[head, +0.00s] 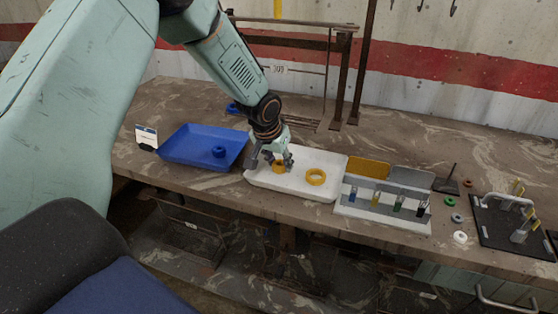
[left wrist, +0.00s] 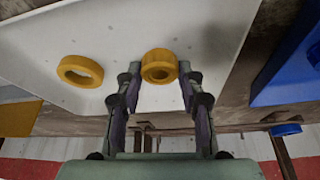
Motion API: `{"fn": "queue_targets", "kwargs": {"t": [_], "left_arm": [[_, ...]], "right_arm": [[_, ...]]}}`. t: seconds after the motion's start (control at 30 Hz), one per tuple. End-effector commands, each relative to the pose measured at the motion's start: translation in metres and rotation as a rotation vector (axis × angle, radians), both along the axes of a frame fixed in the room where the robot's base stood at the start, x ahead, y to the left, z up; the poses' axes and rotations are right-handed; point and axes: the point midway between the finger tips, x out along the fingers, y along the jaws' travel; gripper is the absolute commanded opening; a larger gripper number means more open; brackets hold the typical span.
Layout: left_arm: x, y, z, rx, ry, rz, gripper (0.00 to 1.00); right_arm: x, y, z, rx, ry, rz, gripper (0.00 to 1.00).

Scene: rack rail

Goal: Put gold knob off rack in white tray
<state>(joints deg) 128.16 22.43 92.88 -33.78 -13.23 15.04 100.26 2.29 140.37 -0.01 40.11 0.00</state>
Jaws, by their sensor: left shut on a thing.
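The gold knob (head: 279,168) is at the left part of the white tray (head: 298,184), low over or on its floor. My left gripper (head: 274,158) reaches down over the tray and is shut on the knob. In the left wrist view the knob (left wrist: 160,66) sits between the two fingertips (left wrist: 160,76), above the white tray floor (left wrist: 110,30). A gold ring (head: 316,177) lies apart from it in the tray and also shows in the left wrist view (left wrist: 80,70). The rack (head: 328,80) stands behind. My right gripper is not in view.
A blue tray (head: 190,152) with a blue knob (head: 219,151) stands left of the white tray. Another blue piece (head: 233,108) is near the rack. Right of the white tray are a holder with several small items (head: 385,208), loose rings and a black board (head: 505,225).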

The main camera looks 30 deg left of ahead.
Motion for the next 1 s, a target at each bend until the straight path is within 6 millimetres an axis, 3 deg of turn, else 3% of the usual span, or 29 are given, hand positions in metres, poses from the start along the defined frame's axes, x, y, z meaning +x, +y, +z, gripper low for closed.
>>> {"fn": "queue_targets", "kwargs": {"t": [0.1,0.13,0.37,0.73,1.0], "left_arm": [[0.0,0.0,-0.004,0.0,0.001,0.0,0.01],[0.0,0.0,-0.003,0.0,0.001,0.0,0.41],[0.0,0.0,-0.003,0.0,0.0,0.0,0.6],[0.001,0.0,0.002,0.0,-0.001,0.0,0.61],[-0.014,-0.001,0.042,-0.002,-0.004,0.0,0.61]], "right_arm": [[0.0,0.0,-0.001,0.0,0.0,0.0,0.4],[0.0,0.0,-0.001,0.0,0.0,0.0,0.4],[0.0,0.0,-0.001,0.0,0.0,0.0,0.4],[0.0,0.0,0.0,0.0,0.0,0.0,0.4],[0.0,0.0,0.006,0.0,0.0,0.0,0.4]]}}
